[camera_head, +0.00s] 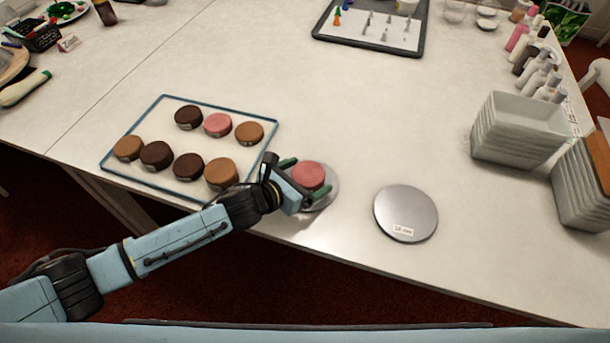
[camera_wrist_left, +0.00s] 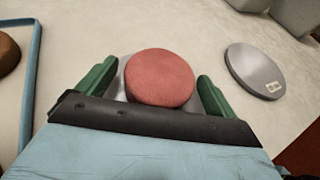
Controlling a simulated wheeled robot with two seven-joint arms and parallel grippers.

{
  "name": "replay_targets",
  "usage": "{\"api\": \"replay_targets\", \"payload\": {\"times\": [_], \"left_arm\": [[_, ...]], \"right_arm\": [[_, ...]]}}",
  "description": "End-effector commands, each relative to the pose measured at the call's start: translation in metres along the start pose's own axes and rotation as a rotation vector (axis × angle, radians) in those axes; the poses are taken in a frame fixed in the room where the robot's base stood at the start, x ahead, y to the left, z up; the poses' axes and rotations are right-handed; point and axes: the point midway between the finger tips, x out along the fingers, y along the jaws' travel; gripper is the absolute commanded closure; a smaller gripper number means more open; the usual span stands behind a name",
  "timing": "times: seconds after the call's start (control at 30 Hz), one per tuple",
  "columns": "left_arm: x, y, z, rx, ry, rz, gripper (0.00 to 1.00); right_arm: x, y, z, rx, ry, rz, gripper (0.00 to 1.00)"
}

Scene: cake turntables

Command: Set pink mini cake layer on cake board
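A pink mini cake layer (camera_head: 308,175) is over a small grey round board (camera_head: 330,196) near the table's front edge. It looks set on the board, though its underside is hidden. In the left wrist view the pink layer (camera_wrist_left: 160,78) lies between the two green fingers of my left gripper (camera_wrist_left: 157,85). Narrow gaps show between the fingers and the layer, so the gripper looks open around it. In the head view my left gripper (camera_head: 303,181) reaches in from the left at the layer. My right gripper is not in view.
A larger silver disc (camera_head: 405,212) with a label stands to the right. A blue-rimmed tray (camera_head: 140,175) with several brown cakes and one pink cake (camera_head: 218,125) is to the left. Stacked grey containers (camera_head: 520,130) stand at the right. The table centre is clear.

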Motion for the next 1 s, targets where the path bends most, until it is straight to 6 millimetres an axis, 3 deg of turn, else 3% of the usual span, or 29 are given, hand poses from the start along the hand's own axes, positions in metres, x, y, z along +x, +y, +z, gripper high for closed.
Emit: {"api": "replay_targets", "payload": {"times": [0.27, 0.37, 0.8, 1.0], "left_arm": [[-0.001, 0.000, 0.004, -0.001, -0.001, 0.000, 0.07], [-0.011, 0.000, 0.003, 0.000, 0.001, 0.000, 0.07], [-0.099, 0.000, 0.003, 0.000, 0.002, 0.000, 0.07], [-0.118, 0.000, 0.003, 0.000, 0.000, 0.000, 0.07]], "right_arm": [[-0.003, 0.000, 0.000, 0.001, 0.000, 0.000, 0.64], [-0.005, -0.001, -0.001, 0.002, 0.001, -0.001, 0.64], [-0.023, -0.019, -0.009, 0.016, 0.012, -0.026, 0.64], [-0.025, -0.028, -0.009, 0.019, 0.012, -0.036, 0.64]]}}
